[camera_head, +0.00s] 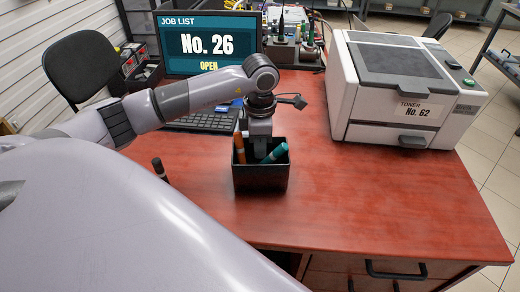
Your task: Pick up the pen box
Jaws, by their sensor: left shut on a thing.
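The pen box (261,179) is a black open-topped box near the middle of the red-brown desk. An orange pen (239,148) and a teal pen (275,153) stick up out of it. My left gripper (260,147) points down into the box from above, and its fingertips are hidden by the box's front wall. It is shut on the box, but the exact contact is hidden. I cannot tell whether the box rests on the desk or is slightly off it. My right gripper is out of view.
A dark marker (160,170) stands at the left, partly hidden by my arm. A keyboard (203,121) and a monitor (209,44) are behind the box. A white printer (403,90) fills the back right. The desk (370,200) is bare at right front.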

